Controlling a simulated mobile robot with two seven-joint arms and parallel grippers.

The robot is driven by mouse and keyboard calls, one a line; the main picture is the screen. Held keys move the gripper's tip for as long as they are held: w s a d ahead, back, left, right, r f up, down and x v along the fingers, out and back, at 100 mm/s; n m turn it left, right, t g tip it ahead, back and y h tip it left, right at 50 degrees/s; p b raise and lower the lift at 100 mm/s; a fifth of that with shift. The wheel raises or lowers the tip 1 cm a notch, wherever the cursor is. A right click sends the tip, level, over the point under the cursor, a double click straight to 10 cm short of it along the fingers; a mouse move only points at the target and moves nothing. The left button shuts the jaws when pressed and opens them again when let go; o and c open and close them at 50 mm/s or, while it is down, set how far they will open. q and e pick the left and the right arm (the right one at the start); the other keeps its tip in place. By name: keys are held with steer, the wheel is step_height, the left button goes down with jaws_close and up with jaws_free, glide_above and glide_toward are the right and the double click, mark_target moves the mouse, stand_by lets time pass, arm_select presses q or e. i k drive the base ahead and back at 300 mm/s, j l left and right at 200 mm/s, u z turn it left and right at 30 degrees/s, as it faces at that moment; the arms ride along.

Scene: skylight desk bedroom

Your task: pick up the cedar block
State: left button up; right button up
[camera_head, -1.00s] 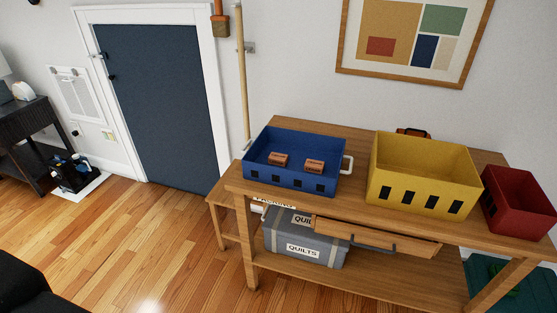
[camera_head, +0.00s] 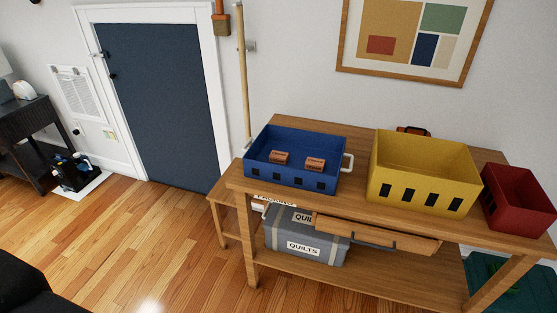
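Two small reddish-brown blocks lie inside the blue bin (camera_head: 262,175) at the left of the wooden table. The left block (camera_head: 279,157) and the right block (camera_head: 315,164) are apart from each other, with dark marks on their front faces too small to read. Either could be the cedar block; I cannot tell which. Neither of my grippers is in view.
A yellow bin (camera_head: 395,203) and a red bin (camera_head: 517,208) stand right of the blue bin on the table (camera_head: 350,198). A wooden drawer (camera_head: 375,239) juts out below the tabletop. A grey box labelled QUILTS (camera_head: 275,238) sits on the lower shelf.

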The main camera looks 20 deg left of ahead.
mark_target(276, 157)
steer(key=k, duration=1.25)
steer(key=z, duration=2.35)
steer(key=k+j, duration=0.1)
steer(key=j, duration=0.45)
steer(key=k+j, duration=0.1)
steer(key=j, duration=0.5)
steer(key=k+j, duration=0.1)
steer(key=j, duration=0.45)
steer(key=k+j, duration=0.1)
steer(key=j, duration=0.45)
steer(key=k+j, duration=0.1)
steer(key=j, duration=0.45)
steer(key=k+j, duration=0.1)
steer(key=j, duration=0.5)
